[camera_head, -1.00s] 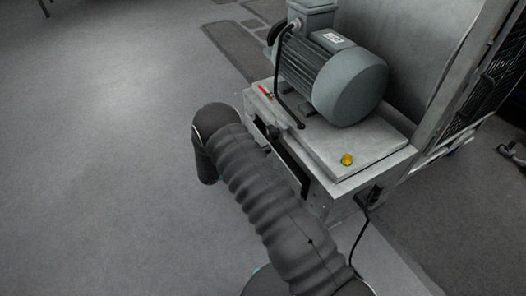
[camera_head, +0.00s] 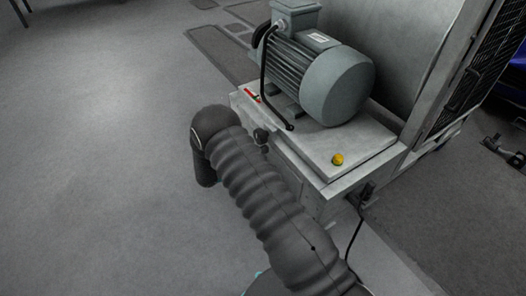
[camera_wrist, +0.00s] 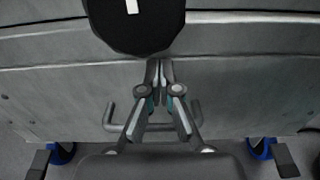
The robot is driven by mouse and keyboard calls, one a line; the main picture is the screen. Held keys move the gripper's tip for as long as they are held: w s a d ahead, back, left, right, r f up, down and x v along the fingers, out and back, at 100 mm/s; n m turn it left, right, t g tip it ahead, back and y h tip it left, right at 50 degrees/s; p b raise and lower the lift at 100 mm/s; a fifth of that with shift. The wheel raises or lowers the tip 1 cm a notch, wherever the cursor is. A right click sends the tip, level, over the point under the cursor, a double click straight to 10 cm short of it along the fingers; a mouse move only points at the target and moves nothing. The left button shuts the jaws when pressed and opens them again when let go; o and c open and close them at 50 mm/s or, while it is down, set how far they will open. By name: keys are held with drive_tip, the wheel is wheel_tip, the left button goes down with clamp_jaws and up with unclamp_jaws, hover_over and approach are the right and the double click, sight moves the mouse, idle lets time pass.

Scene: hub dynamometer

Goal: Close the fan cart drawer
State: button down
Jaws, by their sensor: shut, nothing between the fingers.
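The grey fan cart (camera_head: 322,180) stands right of my arm in the head view, with a motor on its top. In the wrist view a grey metal front (camera_wrist: 240,95), seemingly the drawer's, fills the picture below a horizontal seam. A bar handle (camera_wrist: 109,118) shows on it, partly behind my fingers. My gripper (camera_wrist: 160,75) is shut and empty, its fingertips in front of the metal near the seam; I cannot tell if they touch. In the head view my arm hides the gripper and much of the drawer side. No dark opening shows beneath the cart top there.
The motor (camera_head: 320,75) and a yellow button (camera_head: 338,159) sit on the cart top. A cable (camera_head: 356,240) hangs from the cart's near corner. Blue-trimmed casters (camera_wrist: 62,153) show low in the wrist view. Open grey floor (camera_head: 90,150) lies to the left.

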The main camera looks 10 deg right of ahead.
drive_tip(key=v, duration=1.3)
drive_tip(key=shift+a+b, duration=0.2)
drive_tip(key=shift+b, duration=0.25)
drive_tip(key=shift+f, duration=0.1)
drive_tip(key=s+d+f+m+g+y, duration=0.2)
drive_tip(key=s+f+g, duration=0.1)
drive_tip(key=s+f, duration=0.2)
drive_tip(key=s+d+r+m+g+y, duration=0.2)
drive_tip(key=s+r+m+g, duration=0.15)
drive_tip(key=s, duration=0.25)
drive_tip(key=s+d+r+m+t+y, duration=0.1)
drive_tip(key=s+d+r+m+y, duration=0.2)
drive_tip(key=s+r, duration=0.4)
drive_tip(key=s+d+r+m+t+y+p, duration=0.1)
drive_tip(key=s+d+r+m+y, duration=0.3)
drive_tip(key=r, duration=1.2)
drive_tip(key=s+d+r+m+t+y, duration=0.3)
drive_tip(key=s+r+m, duration=0.6)
drive_tip(key=r, duration=0.3)
drive_tip(key=d+y, duration=0.1)
drive_tip(key=y, duration=0.1)
drive_tip(key=shift+s+d+r+m+y+p, duration=0.15)
drive_tip(key=shift+s+r+m+y+p, duration=0.15)
drive_tip(key=shift+s+r+m, duration=0.1)
